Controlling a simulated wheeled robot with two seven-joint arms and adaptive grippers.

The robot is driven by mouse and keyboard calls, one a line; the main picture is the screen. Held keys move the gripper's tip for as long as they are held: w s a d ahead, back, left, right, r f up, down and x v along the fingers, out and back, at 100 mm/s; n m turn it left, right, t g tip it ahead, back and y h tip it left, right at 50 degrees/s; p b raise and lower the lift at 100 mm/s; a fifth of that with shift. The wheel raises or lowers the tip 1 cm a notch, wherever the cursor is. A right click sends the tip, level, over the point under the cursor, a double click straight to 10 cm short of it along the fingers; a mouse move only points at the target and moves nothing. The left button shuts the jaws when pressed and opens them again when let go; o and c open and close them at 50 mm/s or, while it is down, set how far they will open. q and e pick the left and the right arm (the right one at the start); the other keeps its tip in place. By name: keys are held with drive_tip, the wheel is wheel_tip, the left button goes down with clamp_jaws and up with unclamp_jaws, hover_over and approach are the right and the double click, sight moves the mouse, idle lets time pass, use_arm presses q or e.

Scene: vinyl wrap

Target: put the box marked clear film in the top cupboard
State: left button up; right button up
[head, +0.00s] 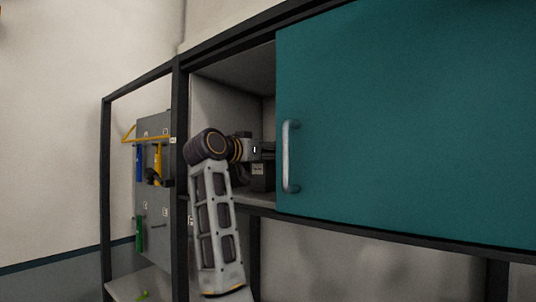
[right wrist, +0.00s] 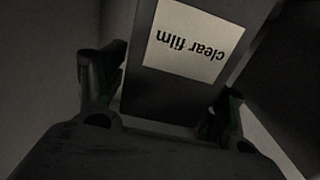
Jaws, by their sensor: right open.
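The dark box marked clear film (right wrist: 142,85) stands between the two fingers of my right gripper (right wrist: 166,95) in the right wrist view; its white label reads upside down there. The fingers are open, one on each side of the box. In the head view the box (head: 262,183) sits on the floor of the top cupboard (head: 225,100), just inside the opening. My right gripper (head: 264,151) reaches into that opening, partly hidden by the door edge. My left gripper is not in view.
A teal door (head: 400,120) with a metal handle (head: 288,156) covers the cupboard's right part; its left edge is close to my right gripper. A dark frame post (head: 180,120) bounds the opening on the left. A grey tool panel (head: 152,200) hangs further left.

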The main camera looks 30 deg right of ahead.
drive_tip(key=b+v, duration=0.3)
drive_tip(key=v, duration=0.8)
drive_tip(key=shift+a, duration=0.25)
drive_tip(key=shift+s+f, duration=0.1)
drive_tip(key=shift+a, duration=0.1)
idle(0.4)
